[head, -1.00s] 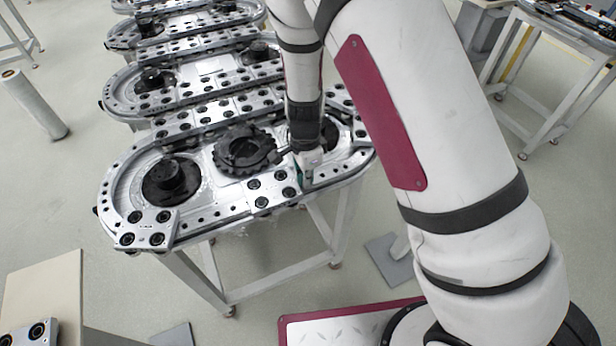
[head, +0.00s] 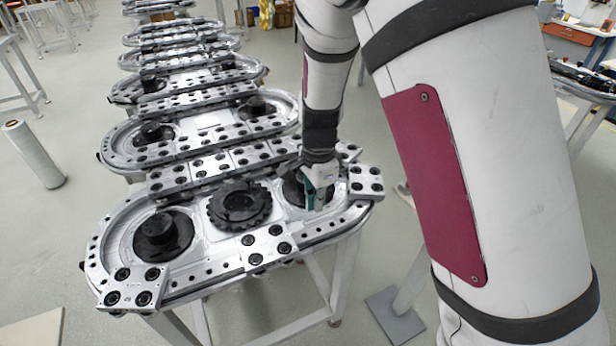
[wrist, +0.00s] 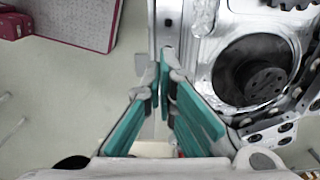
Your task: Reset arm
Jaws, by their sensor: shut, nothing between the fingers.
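My arm comes down from the top of the head view. My gripper (head: 318,201), with green finger pads, hangs over the right end of the nearest ring track. It is shut and empty. In the wrist view its green fingers (wrist: 163,72) come together at the tips beside the track's edge. The nearest ring track (head: 205,264) is a silver oval on a white stand. It carries a black hub (head: 163,235) on the left and a toothed black ring (head: 240,205) in the middle. My gripper partly hides the right-hand hub, which shows in the wrist view (wrist: 264,82).
More ring tracks (head: 180,85) stand in a row behind the nearest one. A white cylinder (head: 34,155) stands on the floor at left. A bench (head: 578,100) with parts stands at right. Open floor lies left of the tracks.

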